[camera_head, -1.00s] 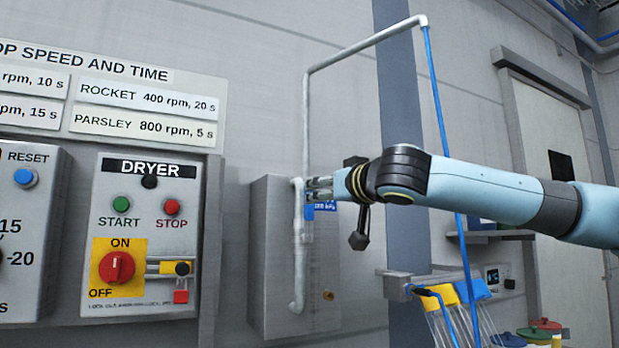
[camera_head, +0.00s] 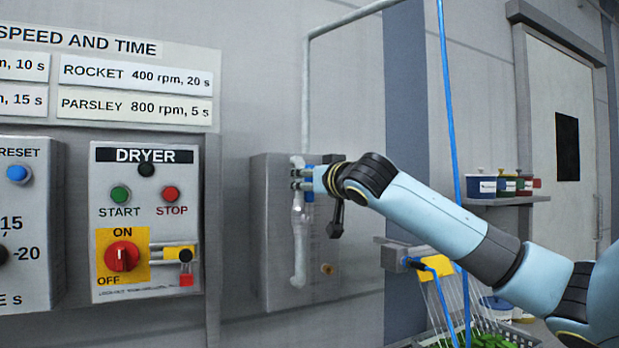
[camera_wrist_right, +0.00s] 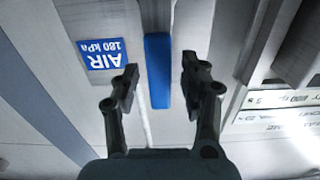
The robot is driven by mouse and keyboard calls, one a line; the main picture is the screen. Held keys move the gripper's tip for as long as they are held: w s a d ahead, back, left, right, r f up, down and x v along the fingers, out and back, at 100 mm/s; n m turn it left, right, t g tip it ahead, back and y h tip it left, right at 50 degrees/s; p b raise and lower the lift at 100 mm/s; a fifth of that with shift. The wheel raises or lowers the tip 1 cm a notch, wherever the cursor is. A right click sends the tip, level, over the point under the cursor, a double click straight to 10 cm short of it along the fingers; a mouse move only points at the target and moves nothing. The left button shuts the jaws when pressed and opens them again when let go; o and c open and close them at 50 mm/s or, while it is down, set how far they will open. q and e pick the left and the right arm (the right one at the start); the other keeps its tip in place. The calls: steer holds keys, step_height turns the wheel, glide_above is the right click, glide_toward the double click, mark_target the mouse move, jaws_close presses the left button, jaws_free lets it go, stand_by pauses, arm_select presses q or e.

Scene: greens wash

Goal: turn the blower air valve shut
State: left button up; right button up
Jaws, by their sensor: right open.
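The blower air valve's blue handle (camera_wrist_right: 158,72) shows in the right wrist view as a bar standing between my open fingers. My right gripper (camera_wrist_right: 158,82) has one finger on each side of it, with a visible gap on both sides. In the head view my right gripper (camera_head: 300,179) is at the upright grey pipe (camera_head: 299,265) on the grey wall panel, and it hides most of the valve. A blue AIR 180 kPa label (camera_wrist_right: 101,54) sits beside the handle in the wrist view. My left gripper is not in view.
The dryer box (camera_head: 145,220), with its red switch (camera_head: 122,256) and START and STOP buttons, is left of the panel. A brass fitting (camera_head: 327,269) is low on the panel. A blue hose (camera_head: 447,110) hangs right of it. Greens (camera_head: 490,340) show at the bottom.

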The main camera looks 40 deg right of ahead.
jaws_close()
stand_by(0.3)
steer(key=shift+w, duration=0.1)
